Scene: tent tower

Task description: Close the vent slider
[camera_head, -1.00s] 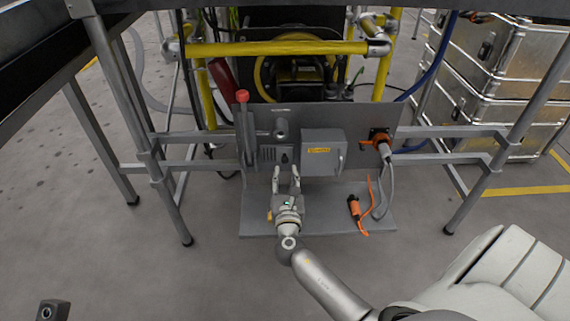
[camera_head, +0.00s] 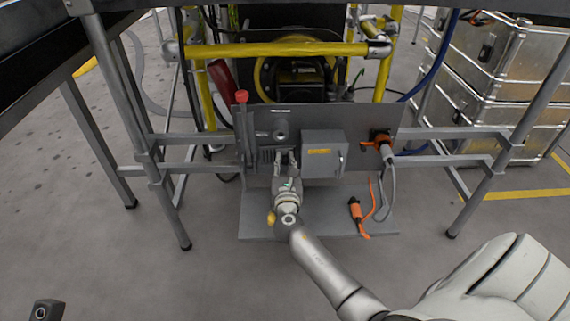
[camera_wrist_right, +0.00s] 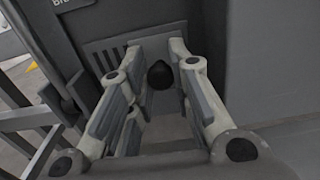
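The vent (camera_wrist_right: 108,53) is a row of dark slots on the grey panel, seen in the right wrist view. The vent slider's round black knob (camera_wrist_right: 160,75) stands out from the panel beside the slots. My right gripper (camera_wrist_right: 158,48) is open, with one finger on each side of the knob. I cannot tell whether either finger touches it. In the head view my right gripper (camera_head: 285,158) is up at the panel and covers the knob, while part of the vent (camera_head: 266,156) shows to its left. My left gripper is not in view.
A grey box (camera_head: 323,155) with an orange label sits right of the gripper. A red-topped lever (camera_head: 242,98) stands to the left. An orange connector (camera_head: 382,141) is plugged in at right; another orange connector (camera_head: 355,210) lies on the grey base plate (camera_head: 320,225).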

